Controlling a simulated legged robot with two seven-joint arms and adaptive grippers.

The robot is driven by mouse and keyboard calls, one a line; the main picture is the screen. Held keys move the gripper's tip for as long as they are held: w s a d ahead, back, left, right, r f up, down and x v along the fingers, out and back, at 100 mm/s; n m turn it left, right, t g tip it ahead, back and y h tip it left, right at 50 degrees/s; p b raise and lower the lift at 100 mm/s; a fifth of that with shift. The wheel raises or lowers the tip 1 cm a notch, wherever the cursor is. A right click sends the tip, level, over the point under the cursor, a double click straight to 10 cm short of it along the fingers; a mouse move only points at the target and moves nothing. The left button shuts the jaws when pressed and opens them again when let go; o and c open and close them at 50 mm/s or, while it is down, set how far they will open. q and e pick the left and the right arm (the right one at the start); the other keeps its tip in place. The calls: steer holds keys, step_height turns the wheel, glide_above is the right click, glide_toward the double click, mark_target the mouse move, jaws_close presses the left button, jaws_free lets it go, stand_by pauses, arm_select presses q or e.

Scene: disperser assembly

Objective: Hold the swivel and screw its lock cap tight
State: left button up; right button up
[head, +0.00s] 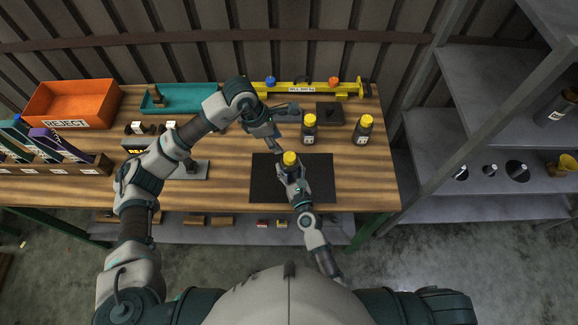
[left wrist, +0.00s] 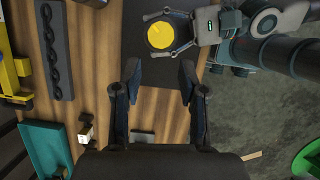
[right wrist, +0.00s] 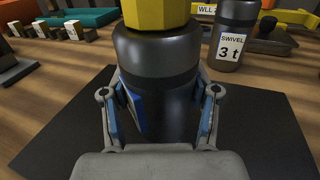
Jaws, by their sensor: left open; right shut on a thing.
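A dark cylindrical swivel (right wrist: 155,70) with a yellow lock cap (right wrist: 155,12) stands upright between the fingers of my right gripper (right wrist: 160,115), which is shut on its body. The held swivel's yellow cap (head: 290,158) also shows in the head view, over the black mat (head: 262,185), and in the left wrist view (left wrist: 160,35). My left gripper (head: 276,146) is open and empty, above and just behind the cap in the head view. Its two fingers (left wrist: 160,82) are spread in the left wrist view, with the cap beyond their tips.
Two more yellow-capped swivels (head: 309,127) (head: 363,129) stand behind the mat on the right. A yellow lifting beam (head: 310,90), a teal tray (head: 185,98) and an orange reject bin (head: 72,104) are at the back. Grey shelves (head: 480,170) stand at the right.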

mark_target(289, 156)
arm_select(q)
steer(key=o, duration=0.5)
steer(key=shift+d, duration=0.1)
steer(key=d+r+n+y, duration=0.3)
steer(key=d+n+y, duration=0.1)
steer(key=n, duration=0.4)
steer(key=shift+g, duration=0.3)
steer(key=f, duration=1.2)
steer(key=shift+w+f, duration=0.15)
steer(key=shift+w, duration=0.15)
steer(key=shift+a, duration=0.1)
steer(key=c, duration=1.2)
